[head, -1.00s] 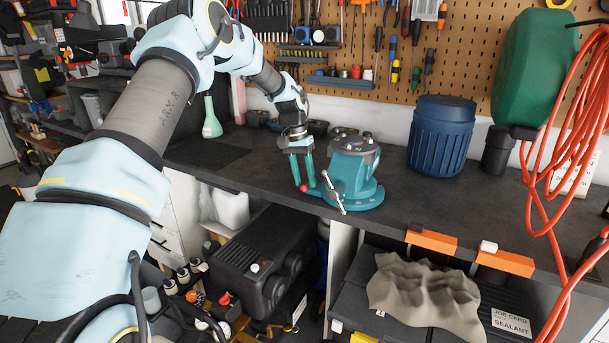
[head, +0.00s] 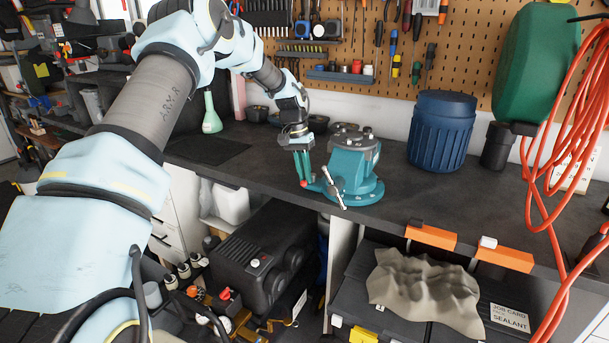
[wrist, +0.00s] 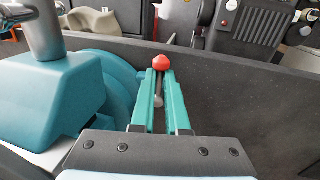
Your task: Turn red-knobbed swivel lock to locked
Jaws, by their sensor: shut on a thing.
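A teal bench vise (head: 352,178) stands on the dark workbench, with its metal handle (head: 334,188) in front. The red knob (head: 303,184) of the swivel lock is at the left of the vise base, low over the bench's front part. My gripper (head: 305,180) points down there, its teal fingers closed together on the lock. In the wrist view, the red knob (wrist: 160,63) shows at the fingertips, with a thin grey rod (wrist: 158,95) between the fingers. The vise base (wrist: 115,75) is just left of the fingers. Most of the lever is hidden.
A blue barrel (head: 441,132) stands right of the vise. A pegboard of tools (head: 465,50) is behind. A red hose (head: 565,135) hangs at the right.

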